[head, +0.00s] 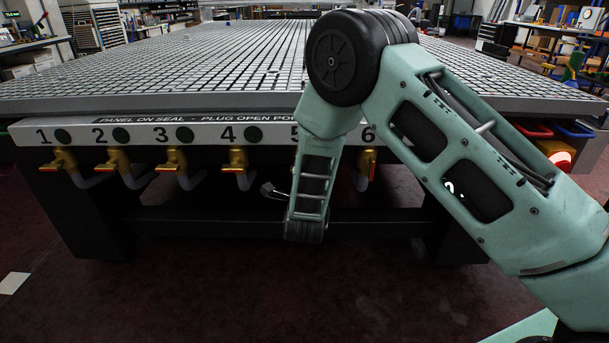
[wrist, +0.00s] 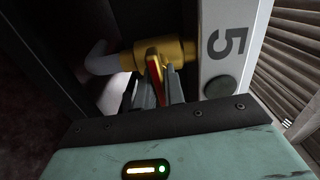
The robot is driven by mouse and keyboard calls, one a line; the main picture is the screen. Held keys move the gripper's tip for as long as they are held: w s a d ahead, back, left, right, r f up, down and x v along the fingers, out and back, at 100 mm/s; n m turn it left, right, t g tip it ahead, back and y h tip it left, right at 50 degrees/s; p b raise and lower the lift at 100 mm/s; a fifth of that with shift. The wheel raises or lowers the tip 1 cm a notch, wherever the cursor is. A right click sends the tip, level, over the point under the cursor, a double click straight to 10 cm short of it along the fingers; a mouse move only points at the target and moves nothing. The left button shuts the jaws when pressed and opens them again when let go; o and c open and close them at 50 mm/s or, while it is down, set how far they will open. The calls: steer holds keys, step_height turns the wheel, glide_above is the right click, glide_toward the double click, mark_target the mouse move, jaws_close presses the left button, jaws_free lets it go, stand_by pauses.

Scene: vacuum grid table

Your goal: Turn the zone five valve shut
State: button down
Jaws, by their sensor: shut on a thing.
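The zone five valve (wrist: 143,55) shows in the wrist view as a brass body beside the white rail marked 5, with a pale pipe leading off to the left. Its red and yellow handle (wrist: 154,66) points from the body toward the camera. My gripper (wrist: 160,88) has its two grey fingers on either side of the handle and is shut on it. In the head view my arm hides this valve and most of the number 5. The handle's exact angle to the pipe is hard to tell.
A white rail (head: 138,132) runs along the table's front edge. Brass valves one (head: 63,160), two (head: 118,163), three (head: 176,162), four (head: 237,160) and six (head: 366,162) hang under it. The grid tabletop (head: 200,60) is above; open floor (head: 120,300) lies in front.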

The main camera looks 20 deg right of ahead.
steer(key=shift+m, duration=0.3)
steer(key=c, duration=1.5)
jaws_free()
steer(key=p+v, duration=0.1)
steer(key=v, duration=1.6)
steer(key=shift+s+a, duration=0.1)
steer(key=shift+s, duration=0.15)
